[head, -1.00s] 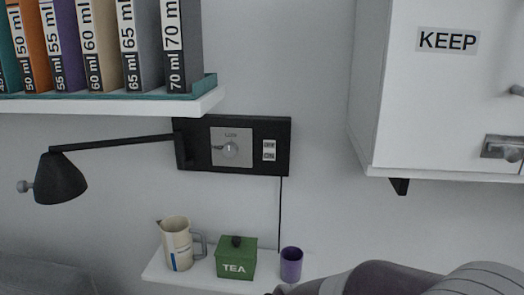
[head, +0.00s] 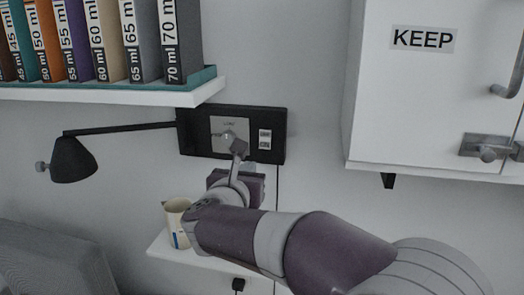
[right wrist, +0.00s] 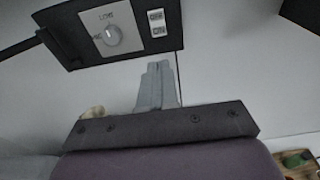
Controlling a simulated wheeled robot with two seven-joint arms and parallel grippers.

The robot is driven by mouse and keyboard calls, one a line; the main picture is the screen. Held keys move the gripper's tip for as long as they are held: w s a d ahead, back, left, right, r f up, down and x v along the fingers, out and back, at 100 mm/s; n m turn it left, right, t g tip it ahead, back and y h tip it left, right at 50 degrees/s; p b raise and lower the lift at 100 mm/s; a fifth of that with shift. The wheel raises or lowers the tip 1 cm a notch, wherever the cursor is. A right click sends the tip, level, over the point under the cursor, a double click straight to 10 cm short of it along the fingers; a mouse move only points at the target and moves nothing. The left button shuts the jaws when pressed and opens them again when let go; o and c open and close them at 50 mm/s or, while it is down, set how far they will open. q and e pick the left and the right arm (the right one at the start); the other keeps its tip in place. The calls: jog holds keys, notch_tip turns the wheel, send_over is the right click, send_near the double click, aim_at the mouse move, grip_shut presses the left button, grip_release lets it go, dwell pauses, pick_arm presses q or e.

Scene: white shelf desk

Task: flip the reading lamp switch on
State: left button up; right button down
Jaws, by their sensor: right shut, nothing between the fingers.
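The black reading lamp (head: 74,160) hangs on a thin arm at the left of a black wall panel (head: 190,140). The knob (right wrist: 113,35) and labels (right wrist: 157,22) also show in the right wrist view. My right gripper (head: 239,147) is shut and empty, its tips just below and right of the knob in the head view. In the wrist view its fingers (right wrist: 157,68) end below the panel's lower edge; contact cannot be told. My left gripper is not in view.
A cream jug (head: 176,218) stands on the small shelf (head: 160,248) below, partly behind my right arm. A shelf of binders (head: 110,93) overhangs at upper left. A white cabinet (head: 410,110) marked KEEP is at right. A cord hangs beneath the panel.

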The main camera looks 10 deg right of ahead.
aim_at(265, 147)
jog(key=p+x, duration=0.3)
jog(key=x, duration=0.3)
jog(key=p+x, duration=0.3)
jog(key=x, duration=0.3)
jog(key=shift+w+d+r, duration=0.15)
jog(key=shift+w+r, duration=0.05)
jog(key=shift+w, duration=0.2)
jog(key=shift+w+d+f, duration=0.2)
jog(key=shift+w+f, duration=0.1)
jog(key=shift+w, duration=0.25)
